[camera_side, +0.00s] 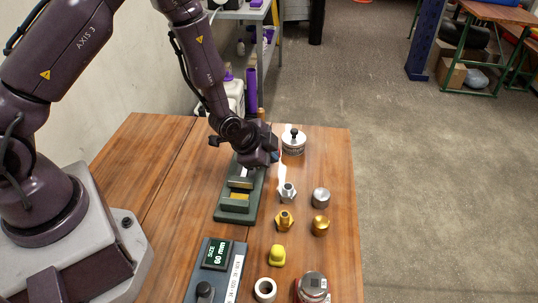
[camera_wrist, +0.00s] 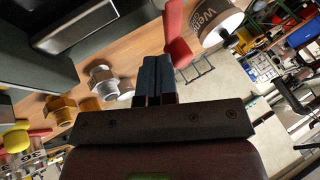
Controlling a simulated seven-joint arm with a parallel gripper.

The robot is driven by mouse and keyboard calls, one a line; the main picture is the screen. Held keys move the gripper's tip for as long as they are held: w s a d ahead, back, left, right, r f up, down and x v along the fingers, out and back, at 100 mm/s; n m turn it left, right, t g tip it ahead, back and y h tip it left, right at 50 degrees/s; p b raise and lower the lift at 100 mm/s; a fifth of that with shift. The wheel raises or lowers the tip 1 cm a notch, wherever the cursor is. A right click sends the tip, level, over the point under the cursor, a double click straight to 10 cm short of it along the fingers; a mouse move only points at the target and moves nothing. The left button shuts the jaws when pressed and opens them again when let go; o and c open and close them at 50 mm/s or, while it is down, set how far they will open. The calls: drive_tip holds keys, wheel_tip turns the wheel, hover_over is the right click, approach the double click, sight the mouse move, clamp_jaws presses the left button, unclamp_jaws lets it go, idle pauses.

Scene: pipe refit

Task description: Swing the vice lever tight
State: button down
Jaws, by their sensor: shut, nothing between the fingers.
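The vice has a dark green base (camera_side: 232,213) with a yellow strip and pale metal blocks, and stands mid-table in the side view. In the wrist view part of it, with a metal block (camera_wrist: 75,25), fills the upper left. My gripper (camera_side: 274,157) is over the far right end of the vice, pointing down and right. Its blue fingers (camera_wrist: 157,78) are together and empty in the wrist view. I cannot tell whether the fingers touch anything.
A white tin (camera_side: 293,142) stands close beyond my gripper. Right of the vice are a silver hex fitting (camera_side: 287,193), a brass fitting (camera_side: 284,221) and two metal cylinders. A size display box (camera_side: 215,254), yellow cap (camera_side: 277,256) and white ring (camera_side: 265,290) are nearer. The left table is clear.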

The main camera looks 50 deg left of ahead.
drive_tip(key=shift+w+n+y, duration=0.25)
drive_tip(key=shift+n+y, duration=0.05)
drive_tip(key=shift+n, duration=0.2)
drive_tip(key=shift+w+a+n+y, duration=0.15)
drive_tip(key=shift+w+n+y, duration=0.3)
drive_tip(key=shift+n, duration=0.25)
drive_tip(key=shift+w+a+n+y, duration=0.15)
drive_tip(key=shift+w+n+y, duration=0.25)
drive_tip(key=shift+n, duration=0.3)
drive_tip(key=n+y, duration=0.1)
drive_tip(key=w+a+n+g+y, duration=0.1)
drive_tip(key=n, duration=0.1)
drive_tip(key=shift+w+a+n, duration=0.1)
drive_tip(key=shift+a+n, duration=0.1)
drive_tip(key=shift+n, duration=0.1)
drive_tip(key=a+n+g+y, duration=0.1)
drive_tip(key=n, duration=0.1)
drive_tip(key=w+a+n+g+y, duration=0.1)
drive_tip(key=n, duration=0.1)
drive_tip(key=shift+a, duration=0.15)
drive_tip(key=shift+w+a, duration=0.15)
drive_tip(key=shift+a, duration=0.6)
